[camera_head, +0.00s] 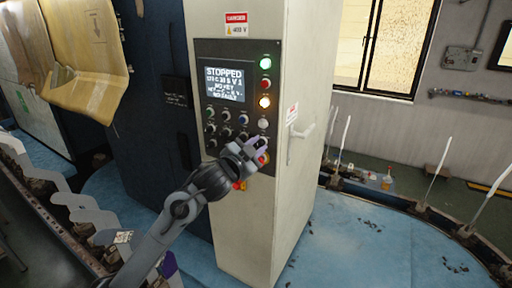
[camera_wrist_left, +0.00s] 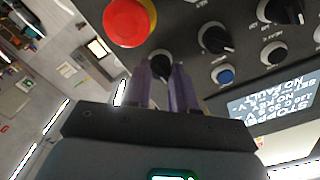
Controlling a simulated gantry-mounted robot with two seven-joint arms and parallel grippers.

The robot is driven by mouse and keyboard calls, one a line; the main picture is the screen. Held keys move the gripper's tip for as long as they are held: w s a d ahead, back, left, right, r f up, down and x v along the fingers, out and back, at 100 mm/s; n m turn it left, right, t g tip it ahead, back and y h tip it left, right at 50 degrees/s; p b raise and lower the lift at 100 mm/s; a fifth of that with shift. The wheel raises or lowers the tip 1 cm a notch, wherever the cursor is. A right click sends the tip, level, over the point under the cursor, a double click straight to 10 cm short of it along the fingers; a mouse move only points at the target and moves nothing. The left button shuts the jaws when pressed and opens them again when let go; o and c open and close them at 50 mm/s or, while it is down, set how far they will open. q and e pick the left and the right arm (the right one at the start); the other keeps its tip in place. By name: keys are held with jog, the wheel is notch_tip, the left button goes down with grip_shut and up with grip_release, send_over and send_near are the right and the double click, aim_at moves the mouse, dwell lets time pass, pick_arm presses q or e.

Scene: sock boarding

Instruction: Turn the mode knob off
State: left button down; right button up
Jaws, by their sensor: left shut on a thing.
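The control panel (camera_head: 230,125) is on the front of a tall pale cabinet. My left gripper (camera_head: 260,148) is at the panel's lower right. In the left wrist view, its two purple fingers (camera_wrist_left: 161,75) are closed around a small black knob (camera_wrist_left: 160,58), which I take to be the mode knob. Its label and most of its body are hidden by the fingers, so I cannot read its setting. In the head view the gripper hides this knob. The panel screen (camera_head: 224,84) reads STOPPED and NO KEY. My right gripper is not in view.
A large red button (camera_wrist_left: 130,20) is close beside the fingers. Other black knobs (camera_wrist_left: 215,38) and a blue button (camera_wrist_left: 223,75) are on the other side. Green (camera_head: 265,63) and amber (camera_head: 264,102) lamps are lit above. A white handle (camera_head: 301,132) is on the cabinet's side.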

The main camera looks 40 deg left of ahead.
pick_arm(q)
jog(key=shift+m, duration=0.5)
jog(key=c, duration=0.9)
grip_release()
jog(key=shift+s, duration=0.45)
jog(key=s, duration=0.3)
jog(key=s+d, duration=0.1)
jog(key=s, duration=0.5)
jog(key=shift+s+d, duration=0.35)
jog(key=shift+s, duration=0.05)
jog(key=shift+s, duration=0.1)
